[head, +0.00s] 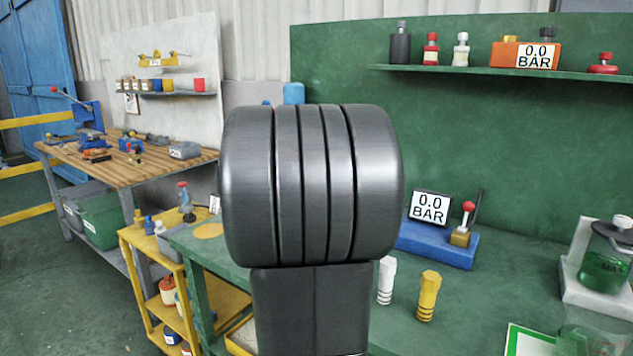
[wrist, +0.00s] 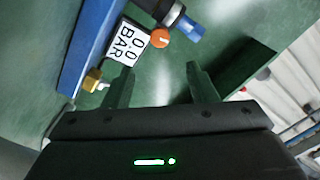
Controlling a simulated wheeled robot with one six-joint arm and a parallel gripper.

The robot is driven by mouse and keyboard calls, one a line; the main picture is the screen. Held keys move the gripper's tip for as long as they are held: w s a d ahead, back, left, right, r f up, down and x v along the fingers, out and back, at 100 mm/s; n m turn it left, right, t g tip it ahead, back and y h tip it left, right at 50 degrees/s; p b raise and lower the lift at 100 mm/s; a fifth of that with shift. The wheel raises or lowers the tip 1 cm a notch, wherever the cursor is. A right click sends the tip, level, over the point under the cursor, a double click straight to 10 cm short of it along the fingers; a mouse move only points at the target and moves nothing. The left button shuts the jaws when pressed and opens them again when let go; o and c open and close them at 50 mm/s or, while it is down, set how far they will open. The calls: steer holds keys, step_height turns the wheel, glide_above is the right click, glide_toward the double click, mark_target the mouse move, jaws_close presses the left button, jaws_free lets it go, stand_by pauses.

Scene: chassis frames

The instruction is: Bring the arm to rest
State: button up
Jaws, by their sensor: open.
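My gripper (wrist: 162,90) shows in the wrist view with its two dark green fingers apart and nothing between them. Green surface lies beyond the fingers. In the head view a large dark grey ribbed arm link of mine fills the middle, and the gripper itself is not visible there.
A blue gauge unit (head: 436,244) reading 0.0 BAR, with a red-knobbed lever (head: 468,207), stands on the green bench; the unit (wrist: 90,45) also shows in the wrist view. White (head: 386,280) and yellow (head: 428,296) fittings stand nearby. A wooden workbench (head: 165,165) is at left.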

steer(key=x, duration=1.2)
steer(key=s+a+n+p, duration=0.5)
steer(key=s+n+p, duration=0.2)
steer(key=n, duration=0.5)
steer(key=p, duration=0.2)
steer(key=shift+s+a+p, duration=0.2)
steer(key=shift+s+p, duration=0.05)
steer(key=shift+p, duration=0.15)
steer(key=shift+r, duration=0.1)
